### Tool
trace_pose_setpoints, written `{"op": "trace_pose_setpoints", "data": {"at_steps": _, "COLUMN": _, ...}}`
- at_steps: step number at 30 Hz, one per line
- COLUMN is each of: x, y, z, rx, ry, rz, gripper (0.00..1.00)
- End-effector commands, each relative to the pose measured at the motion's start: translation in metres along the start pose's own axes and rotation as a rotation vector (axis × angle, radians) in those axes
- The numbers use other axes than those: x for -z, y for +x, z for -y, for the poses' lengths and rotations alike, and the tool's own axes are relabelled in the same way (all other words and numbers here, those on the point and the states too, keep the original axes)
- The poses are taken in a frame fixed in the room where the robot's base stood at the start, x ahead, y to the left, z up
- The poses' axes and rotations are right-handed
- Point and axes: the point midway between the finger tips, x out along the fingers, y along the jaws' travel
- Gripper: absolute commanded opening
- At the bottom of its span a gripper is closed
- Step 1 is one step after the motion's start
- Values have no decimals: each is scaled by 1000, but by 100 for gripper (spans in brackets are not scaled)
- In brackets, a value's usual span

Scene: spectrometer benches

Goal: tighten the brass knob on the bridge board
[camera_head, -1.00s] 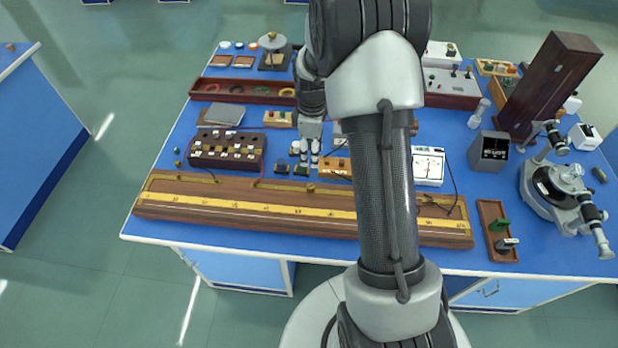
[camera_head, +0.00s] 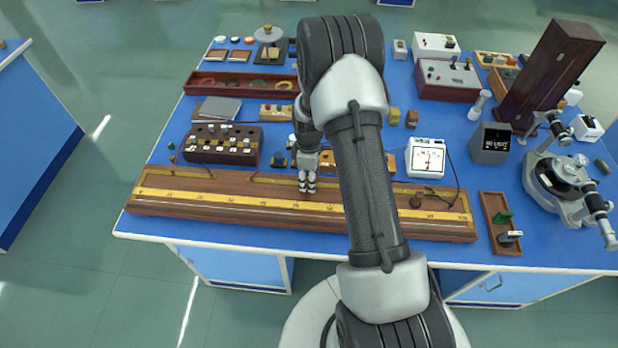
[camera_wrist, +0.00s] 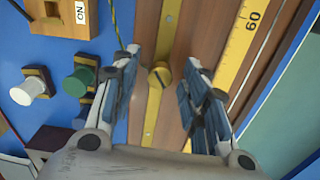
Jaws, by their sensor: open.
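The bridge board (camera_head: 230,204) is a long wooden board with a yellow scale, lying along the front edge of the blue bench. In the wrist view its brass strip (camera_wrist: 170,30) carries the round brass knob (camera_wrist: 159,76), which has a dark slot. My gripper (camera_wrist: 163,75) is open, with one finger on each side of the knob and a gap to both. In the head view my gripper (camera_head: 307,188) points down over the middle of the board, and hides the knob there. I cannot tell the exact height of the fingertips.
Beside the board in the wrist view are a green-capped terminal (camera_wrist: 80,80) and a white-capped terminal (camera_wrist: 28,92). A dark plug box (camera_head: 222,144) stands behind the board at left, a white meter (camera_head: 425,158) at right. A small wooden tray (camera_head: 499,222) lies right of the board.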

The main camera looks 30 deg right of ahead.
Motion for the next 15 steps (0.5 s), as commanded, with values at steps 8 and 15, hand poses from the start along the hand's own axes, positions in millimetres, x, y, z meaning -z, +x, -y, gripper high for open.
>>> {"op": "trace_pose_setpoints", "data": {"at_steps": 8, "x": 0, "y": 0, "z": 0, "rx": 0, "ry": 0, "rz": 0, "gripper": 37}}
{"op": "trace_pose_setpoints", "data": {"at_steps": 15, "x": 0, "y": 0, "z": 0, "rx": 0, "ry": 0, "rz": 0, "gripper": 21}}
